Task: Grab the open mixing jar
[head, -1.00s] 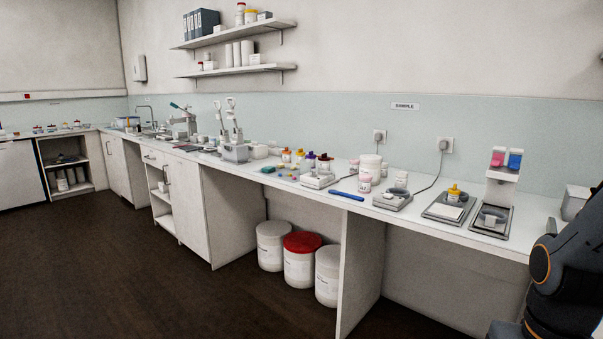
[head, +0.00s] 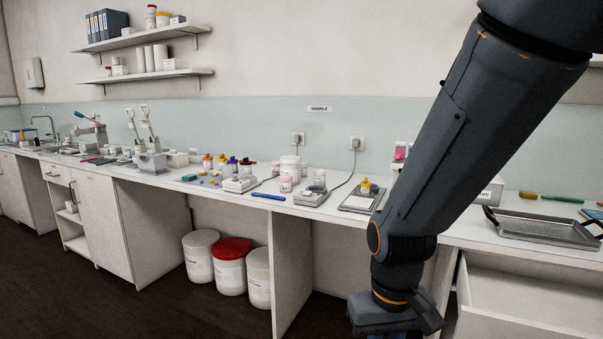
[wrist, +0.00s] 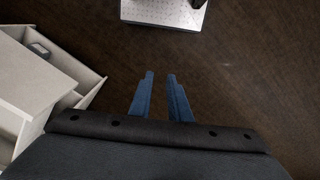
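I cannot single out an open mixing jar for certain. A white jar (head: 290,165) stands on the bench with smaller pots in front and to its right; its top is too small to read. The stand with the pink container (head: 400,151) is mostly hidden behind my arm, as is anything under it. My gripper (wrist: 160,74) shows two blue fingers parted with a gap, nothing between them, above the dark floor. In the head view it hangs low in front of the bench, its fingertips not clearly visible.
A metal tray (head: 545,229) lies on the bench at right, above a pulled-out drawer (head: 525,310). A yellow-capped bottle (head: 365,185) stands on a flat device left of my arm. Several white tubs, one red-lidded (head: 231,255), stand under the bench. Floor at left is clear.

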